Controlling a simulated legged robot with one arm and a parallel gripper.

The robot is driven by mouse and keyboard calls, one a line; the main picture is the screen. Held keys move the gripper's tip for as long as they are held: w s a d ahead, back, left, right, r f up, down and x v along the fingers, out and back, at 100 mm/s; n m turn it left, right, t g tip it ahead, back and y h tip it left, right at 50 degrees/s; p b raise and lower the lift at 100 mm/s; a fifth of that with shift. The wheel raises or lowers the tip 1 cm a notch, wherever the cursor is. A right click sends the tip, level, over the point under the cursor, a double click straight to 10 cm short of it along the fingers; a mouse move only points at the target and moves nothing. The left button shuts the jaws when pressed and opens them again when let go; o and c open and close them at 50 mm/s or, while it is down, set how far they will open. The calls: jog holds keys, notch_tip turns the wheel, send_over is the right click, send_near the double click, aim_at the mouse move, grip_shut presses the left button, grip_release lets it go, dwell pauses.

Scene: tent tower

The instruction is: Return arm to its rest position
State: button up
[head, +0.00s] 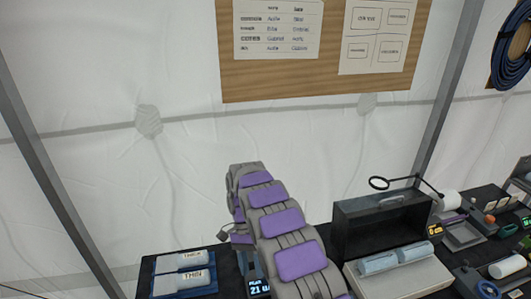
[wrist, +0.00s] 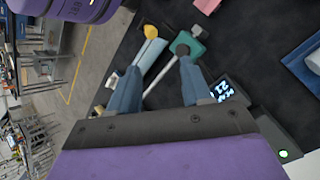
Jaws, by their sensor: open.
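My gripper (wrist: 158,77) shows in the wrist view with two blue-grey fingers spread apart. Nothing is held between them. Below the fingers is the black tabletop (wrist: 240,45), with a teal-headed tool (wrist: 187,45) and a yellow-tipped tool (wrist: 150,32) lying on it near the fingertips. In the head view my arm (head: 275,225), grey with purple pads, rises from the bottom middle and bends over at the top. The gripper itself is hidden behind the arm there.
A digital display (head: 259,288) stands just left of my arm; blue bins labelled THICK and THIN (head: 155,290) lie further left. A board (head: 300,85) hangs on the tent wall.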

jog(key=s+d+r+n+t+y+b, duration=0.1)
jog(key=s+d+r+t+b, duration=0.1)
jog(key=s+d+r+b, duration=0.35)
jog(key=s+d+r+n+t+b, duration=0.1)
jog(key=s+d+r+b, duration=0.2)
jog(key=s+d, duration=0.55)
jog(key=s+d+f+n+t+b, duration=0.1)
jog(key=s+d+f+n+b, duration=0.1)
jog(key=s, duration=0.8)
jog(key=s+d+f+n+t+y+b, duration=0.1)
jog(key=s+d+f+b, duration=0.3)
jog(key=s, duration=0.6)
jog(key=shift+d+f+n+t+b, duration=0.2)
jog(key=shift+f+n+t+b, duration=0.15)
jog(key=shift+f, duration=0.5)
